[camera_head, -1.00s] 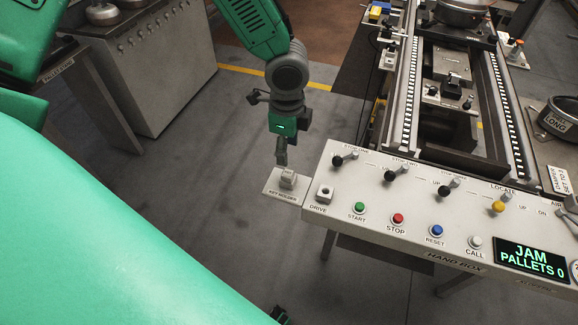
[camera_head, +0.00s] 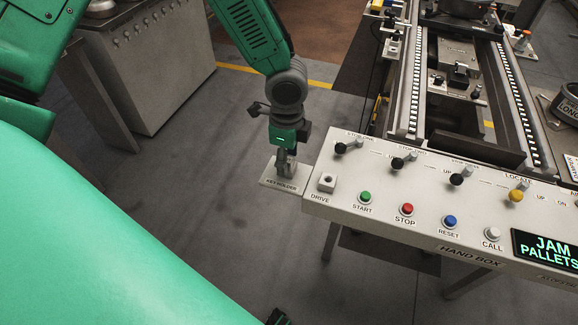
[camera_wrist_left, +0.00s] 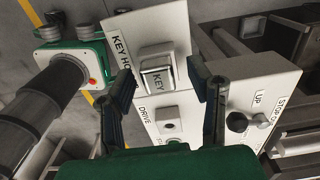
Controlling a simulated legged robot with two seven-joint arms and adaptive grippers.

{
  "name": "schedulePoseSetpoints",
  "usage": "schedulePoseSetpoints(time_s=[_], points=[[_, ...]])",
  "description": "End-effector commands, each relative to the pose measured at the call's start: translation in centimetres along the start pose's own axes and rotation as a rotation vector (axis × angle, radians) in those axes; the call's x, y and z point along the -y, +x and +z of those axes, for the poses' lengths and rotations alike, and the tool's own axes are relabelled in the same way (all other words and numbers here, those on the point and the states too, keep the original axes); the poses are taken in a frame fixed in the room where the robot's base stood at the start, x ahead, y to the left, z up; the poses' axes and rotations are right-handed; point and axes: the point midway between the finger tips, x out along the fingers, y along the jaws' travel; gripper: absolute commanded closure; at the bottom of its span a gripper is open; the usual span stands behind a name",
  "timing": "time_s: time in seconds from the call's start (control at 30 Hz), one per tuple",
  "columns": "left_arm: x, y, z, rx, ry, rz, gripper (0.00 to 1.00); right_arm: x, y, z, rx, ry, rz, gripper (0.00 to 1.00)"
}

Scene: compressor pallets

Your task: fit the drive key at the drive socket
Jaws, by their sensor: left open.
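My left gripper (camera_head: 286,168) is over the holder and hides most of the key in the head view. In the left wrist view its two dark fingers (camera_wrist_left: 164,85) are open, one on each side of the key, with gaps visible. The drive socket (camera_head: 327,182), a pale square block with a dark hole, stands on the hand box just right of the holder. It also shows in the left wrist view (camera_wrist_left: 170,126).
The hand box (camera_head: 430,222) carries stop levers, coloured buttons and a display reading JAM PALLETS. A conveyor (camera_head: 470,110) lies behind it. A grey cabinet (camera_head: 160,65) stands at the back left. Open floor (camera_head: 200,200) lies left of the holder.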

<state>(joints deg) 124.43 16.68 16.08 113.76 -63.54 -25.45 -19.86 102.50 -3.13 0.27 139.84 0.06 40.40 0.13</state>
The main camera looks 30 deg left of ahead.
Motion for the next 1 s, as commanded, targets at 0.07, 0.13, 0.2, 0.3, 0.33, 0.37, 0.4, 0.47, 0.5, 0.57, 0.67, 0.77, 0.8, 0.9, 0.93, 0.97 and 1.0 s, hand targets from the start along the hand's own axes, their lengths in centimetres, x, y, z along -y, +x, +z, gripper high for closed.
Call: schedulePoseSetpoints(time_s=[0.07, 0.13, 0.2, 0.3, 0.33, 0.37, 0.4, 0.47, 0.5, 0.57, 0.67, 0.77, 0.8, 0.9, 0.93, 0.97, 1.0], points=[[0.01, 0.18, 0.03, 0.000, 0.000, 0.000, 0.53, 0.00, 0.08, 0.00, 0.000, 0.000, 0.000, 0.60], [0.02, 0.16, 0.05, 0.000, 0.000, 0.000, 0.53, -0.01, 0.04, -0.01, 0.000, 0.000, 0.000, 0.60], [0.02, 0.13, 0.06, -0.001, 0.000, 0.000, 0.53, -0.01, 0.01, -0.01, 0.000, 0.000, 0.000, 0.60], [0.02, 0.14, 0.06, -0.001, 0.000, 0.000, 0.53, -0.01, 0.01, -0.01, 0.000, 0.000, 0.000, 0.60], [0.02, 0.14, 0.06, -0.001, 0.000, 0.000, 0.53, 0.00, 0.01, -0.01, 0.000, 0.000, 0.000, 0.60], [0.02, 0.14, 0.06, -0.001, 0.000, 0.000, 0.53, 0.00, 0.01, -0.01, 0.000, 0.000, 0.000, 0.60], [0.02, 0.14, 0.06, -0.001, 0.000, 0.000, 0.53, 0.00, 0.01, -0.01, 0.000, 0.000, 0.000, 0.60], [0.03, 0.15, 0.06, -0.001, 0.000, 0.000, 0.53, 0.00, 0.02, -0.01, 0.000, 0.000, 0.000, 0.60], [0.02, 0.15, 0.06, -0.001, 0.000, 0.000, 0.53, 0.00, 0.02, -0.01, 0.000, 0.000, 0.000, 0.60], [0.01, 0.14, 0.06, 0.000, 0.000, 0.000, 0.53, 0.00, -0.02, -0.01, 0.000, 0.000, 0.000, 0.60], [-0.03, 0.10, 0.07, 0.000, 0.000, 0.000, 0.53, 0.00, -0.20, -0.02, 0.000, 0.000, 0.000, 0.60], [-0.09, 0.07, 0.07, 0.001, 0.001, 0.000, 0.53, -0.01, -0.42, -0.03, 0.000, 0.000, 0.000, 0.60], [-0.10, 0.08, 0.07, 0.001, 0.001, 0.000, 0.53, -0.01, -0.47, -0.03, 0.000, 0.000, 0.000, 0.60], [-0.11, 0.14, 0.06, 0.000, 0.000, 0.000, 0.53, -0.01, -0.43, -0.03, 0.000, 0.000, 0.000, 0.60], [-0.11, 0.15, 0.07, 0.000, 0.000, 0.000, 0.53, -0.01, -0.42, -0.03, 0.000, 0.000, 0.000, 0.60], [-0.11, 0.16, 0.06, 0.000, 0.000, 0.000, 0.53, -0.01, -0.41, -0.03, 0.000, 0.000, 0.000, 0.60], [-0.11, 0.16, 0.06, 0.000, 0.000, 0.000, 0.53, -0.01, -0.41, -0.03, 0.000, 0.000, 0.000, 0.60]])
